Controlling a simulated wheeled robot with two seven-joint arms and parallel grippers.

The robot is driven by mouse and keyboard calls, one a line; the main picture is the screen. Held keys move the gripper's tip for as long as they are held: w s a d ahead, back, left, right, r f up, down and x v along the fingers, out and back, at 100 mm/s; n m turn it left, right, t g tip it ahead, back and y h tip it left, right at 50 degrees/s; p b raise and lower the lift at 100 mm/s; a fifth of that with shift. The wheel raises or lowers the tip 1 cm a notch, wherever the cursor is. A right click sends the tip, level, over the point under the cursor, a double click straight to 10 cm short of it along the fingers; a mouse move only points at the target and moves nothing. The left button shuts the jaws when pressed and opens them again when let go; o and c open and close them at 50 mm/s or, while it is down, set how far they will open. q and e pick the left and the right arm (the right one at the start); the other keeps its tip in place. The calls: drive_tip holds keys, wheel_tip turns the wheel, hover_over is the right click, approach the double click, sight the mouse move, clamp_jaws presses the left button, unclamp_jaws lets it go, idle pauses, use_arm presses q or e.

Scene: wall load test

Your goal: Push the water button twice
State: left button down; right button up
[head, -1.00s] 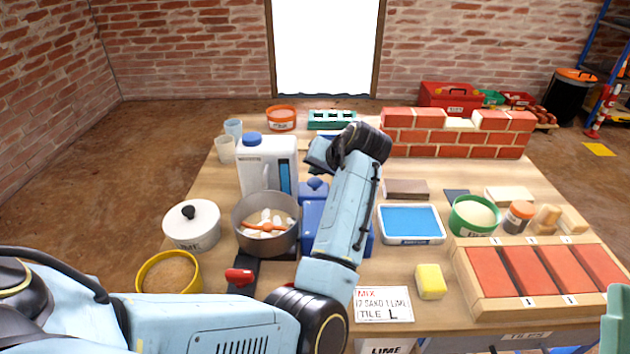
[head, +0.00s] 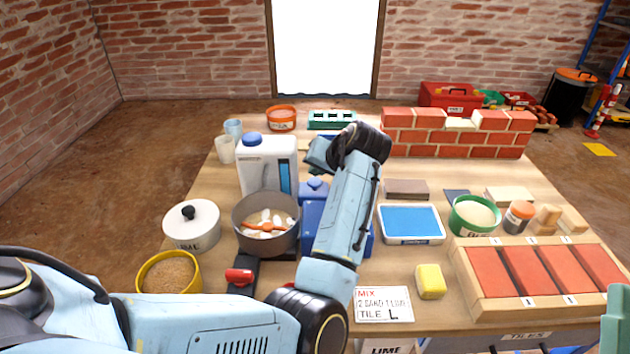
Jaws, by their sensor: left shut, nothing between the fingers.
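A blue box-shaped unit (head: 311,214) with a rounded blue knob (head: 315,187) on top stands mid-table, partly behind my left forearm. I cannot tell whether that knob is the water button. A white jug (head: 254,165) with a blue cap and a blue level strip stands behind it to the left. My left arm reaches up past the unit, and my left gripper (head: 321,154) is beyond it, right of the jug. It is shut and empty, its fingertips partly hidden by the wrist.
A grey pot (head: 266,238) with white pieces and an orange spoon stands left of the unit, near a red switch (head: 239,276) and white lidded pot (head: 192,226). A blue tray (head: 411,238), green bowl (head: 474,230) and tile rack (head: 462,285) lie right. A brick wall piece (head: 455,150) stands behind.

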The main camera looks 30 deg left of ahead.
sight(318, 184)
idle(0.4)
use_arm(q)
drive_tip(key=shift+f+p, duration=0.35)
drive_tip(key=shift+p, duration=0.1)
drive_tip(key=shift+f, duration=0.1)
drive_tip(key=shift+f, duration=0.7)
idle(0.6)
idle(0.3)
drive_tip(key=shift+r+p, duration=1.1)
drive_tip(key=shift+p, duration=0.35)
drive_tip(key=shift+r, duration=0.1)
wheel_tip(318, 184, up, 5)
drive_tip(key=p, duration=0.6)
